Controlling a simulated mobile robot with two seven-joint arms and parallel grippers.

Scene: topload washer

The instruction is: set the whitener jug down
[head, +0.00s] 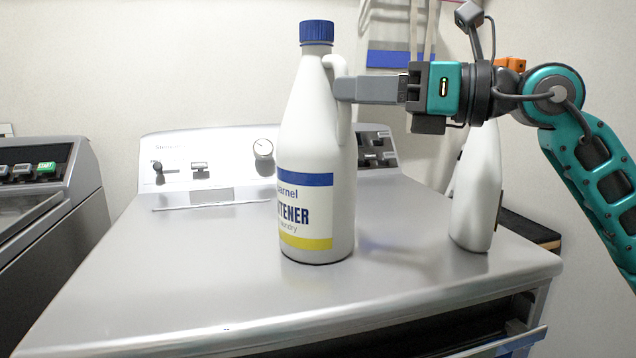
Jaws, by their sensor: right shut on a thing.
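The whitener jug (318,150) is white with a blue cap and a blue and yellow label. It is upright over the middle of the white machine top (200,270). I cannot tell whether its base touches the top or hangs just above it. My right gripper (350,89) comes in from the right and is shut on the jug's handle (342,125) near the neck. The fingertips are partly hidden by the handle. My left gripper is not in view.
A second white bottle (478,190) stands on the right of the top, partly behind my right arm. A control panel (212,165) with a knob rises at the back. Another appliance (60,210) stands at the left. The top's left and front areas are clear.

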